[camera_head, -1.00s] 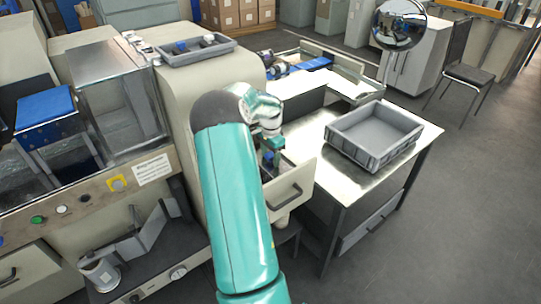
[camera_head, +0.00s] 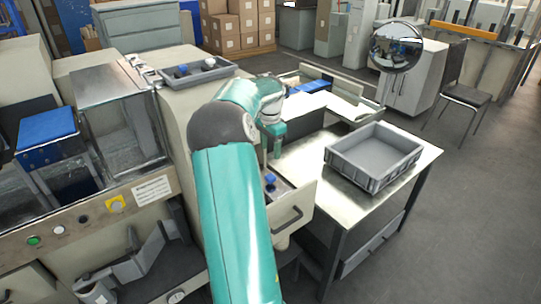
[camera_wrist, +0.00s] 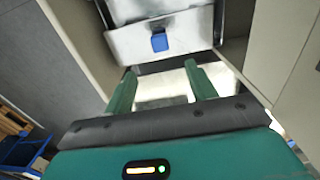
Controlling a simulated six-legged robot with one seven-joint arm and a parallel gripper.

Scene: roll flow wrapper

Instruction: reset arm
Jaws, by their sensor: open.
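My gripper (camera_head: 271,160) is above the open drawer (camera_head: 297,207) in the side of the machine. In the wrist view my gripper (camera_wrist: 158,85) shows two green fingers spread apart with nothing between them. A small blue object (camera_head: 270,181) lies in the drawer. In the wrist view the blue object (camera_wrist: 159,42) lies on the metal drawer floor, beyond the fingertips and apart from them. My arm covers part of the machine and the drawer's left side.
A grey crate (camera_head: 331,158) stands on the metal table right of the drawer. A grey tray (camera_head: 222,73) with small items sits on top of the machine (camera_head: 183,103). A round mirror (camera_head: 397,47) hangs at the back.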

